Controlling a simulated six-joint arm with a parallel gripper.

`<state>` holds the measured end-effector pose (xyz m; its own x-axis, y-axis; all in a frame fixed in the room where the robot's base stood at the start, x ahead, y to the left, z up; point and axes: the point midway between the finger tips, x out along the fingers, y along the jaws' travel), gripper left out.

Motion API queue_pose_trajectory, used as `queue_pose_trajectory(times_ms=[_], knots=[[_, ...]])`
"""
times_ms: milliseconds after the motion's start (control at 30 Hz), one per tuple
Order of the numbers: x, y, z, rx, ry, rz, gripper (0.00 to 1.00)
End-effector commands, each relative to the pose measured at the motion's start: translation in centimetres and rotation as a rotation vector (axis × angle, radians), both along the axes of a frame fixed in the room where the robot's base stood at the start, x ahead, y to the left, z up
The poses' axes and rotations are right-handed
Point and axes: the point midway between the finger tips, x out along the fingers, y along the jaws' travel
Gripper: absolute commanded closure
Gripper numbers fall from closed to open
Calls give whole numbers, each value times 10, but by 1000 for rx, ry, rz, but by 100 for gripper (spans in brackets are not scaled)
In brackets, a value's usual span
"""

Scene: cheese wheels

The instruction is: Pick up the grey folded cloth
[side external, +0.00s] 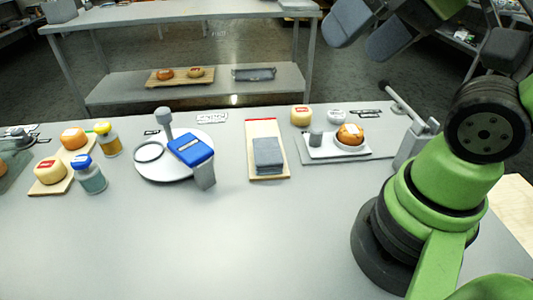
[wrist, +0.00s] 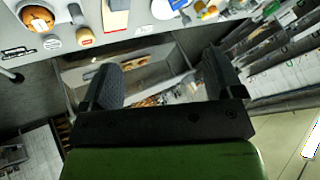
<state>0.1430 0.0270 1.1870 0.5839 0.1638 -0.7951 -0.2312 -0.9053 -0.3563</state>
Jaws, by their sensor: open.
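In the wrist view a bit of the cloth (wrist: 119,4) shows at the top edge, on the board (wrist: 115,22). My gripper (side external: 370,32) is high at the top right of the side view, well above and apart from the cloth. Its two dark grey fingers stand wide apart in the wrist view (wrist: 163,75), with nothing between them.
The table's front is clear.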

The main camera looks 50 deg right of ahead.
Motion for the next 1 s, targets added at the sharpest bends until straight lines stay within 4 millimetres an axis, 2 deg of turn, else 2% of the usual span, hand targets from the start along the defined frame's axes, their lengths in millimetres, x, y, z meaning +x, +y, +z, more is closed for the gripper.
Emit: queue_pose_trajectory(times_ms=[367, 467, 533, 667, 800, 867, 1000], knots=[[3, -2, -2, -33, 11, 20, 4], [13, -11, -9, -156, 46, 96, 4], [25, -21, -18, -298, 89, 202, 4], [55, -40, -40, -616, 181, 506, 4], [89, -50, -68, -916, 269, 921, 4], [103, -50, -83, -1025, 296, 1122, 4], [130, -45, -126, -1220, 331, 1624, 4]])
